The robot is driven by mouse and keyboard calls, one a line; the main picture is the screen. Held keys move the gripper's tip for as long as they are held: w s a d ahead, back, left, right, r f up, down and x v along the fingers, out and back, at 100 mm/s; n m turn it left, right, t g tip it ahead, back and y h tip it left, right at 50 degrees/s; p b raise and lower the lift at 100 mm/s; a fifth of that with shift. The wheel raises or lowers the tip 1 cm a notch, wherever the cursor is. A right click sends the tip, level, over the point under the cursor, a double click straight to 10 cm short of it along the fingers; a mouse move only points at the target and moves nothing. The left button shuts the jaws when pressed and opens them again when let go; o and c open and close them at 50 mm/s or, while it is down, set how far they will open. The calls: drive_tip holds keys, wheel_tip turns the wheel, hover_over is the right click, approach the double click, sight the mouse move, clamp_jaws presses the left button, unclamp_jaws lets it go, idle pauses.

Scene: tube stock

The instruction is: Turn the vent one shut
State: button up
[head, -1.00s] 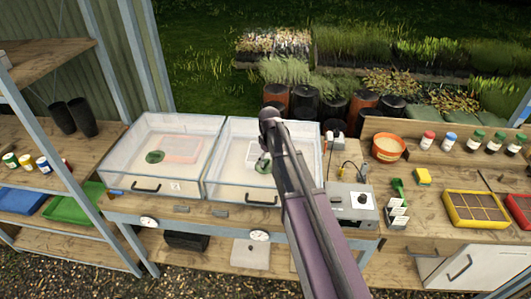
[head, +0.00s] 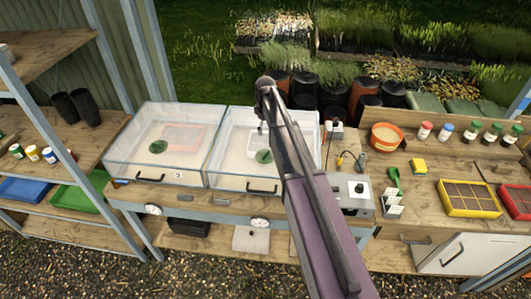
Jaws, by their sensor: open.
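Two clear-lidded propagator boxes stand side by side on the bench, the left box (head: 122,160) and the right box (head: 222,165). Each lid carries a round green vent: the left vent (head: 157,147) and the right vent (head: 264,156). Whether either is turned open or shut is too small to tell. The left box has a small number label, too small to read surely. My gripper (head: 262,128) shows small over the right box, just above and behind the right vent. It is open and empty, partly hidden by my arm, and looks apart from the vent.
Right of the boxes stands a grey control box (head: 350,208) with cables. An orange pot (head: 386,137), a yellow seed tray (head: 470,211) and several capped bottles fill the right bench. A shelf rack (head: 95,235) stands at left. Dials sit on the front rail.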

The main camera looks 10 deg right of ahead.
sight(266, 152)
drive_tip(key=shift+f+b, duration=6.75)
drive_tip(key=shift+f, duration=0.05)
drive_tip(key=c, duration=1)
